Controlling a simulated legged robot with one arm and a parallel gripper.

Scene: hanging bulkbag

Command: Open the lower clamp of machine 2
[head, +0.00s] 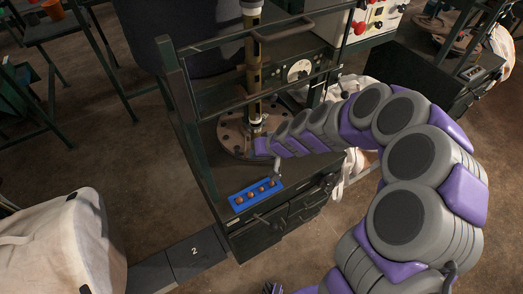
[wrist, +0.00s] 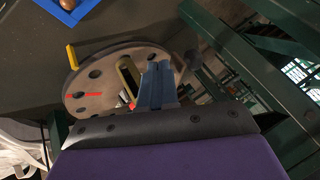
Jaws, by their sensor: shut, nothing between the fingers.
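Machine 2 is a dark green frame (head: 172,75) with a floor plate (head: 194,250) marked "2". A brass-coloured upright column (head: 253,70) stands on its round, holed base plate (head: 232,138). The plate also shows in the wrist view (wrist: 88,88). What looks like the lower clamp is around the column's foot, too small to make out its state. My gripper (head: 262,146) reaches in from the right to the foot of the column. In the wrist view my gripper (wrist: 158,68) is shut and empty, beside the olive column part (wrist: 128,78). I cannot tell if they touch.
A blue tray (head: 236,206) of several brown balls lies on the machine's front ledge. Dark drawers (head: 300,212) are below it. A dial panel (head: 300,70) is behind the column. A yellow upright piece (wrist: 72,57) stands at the plate's edge. A white bag (head: 60,250) is at lower left.

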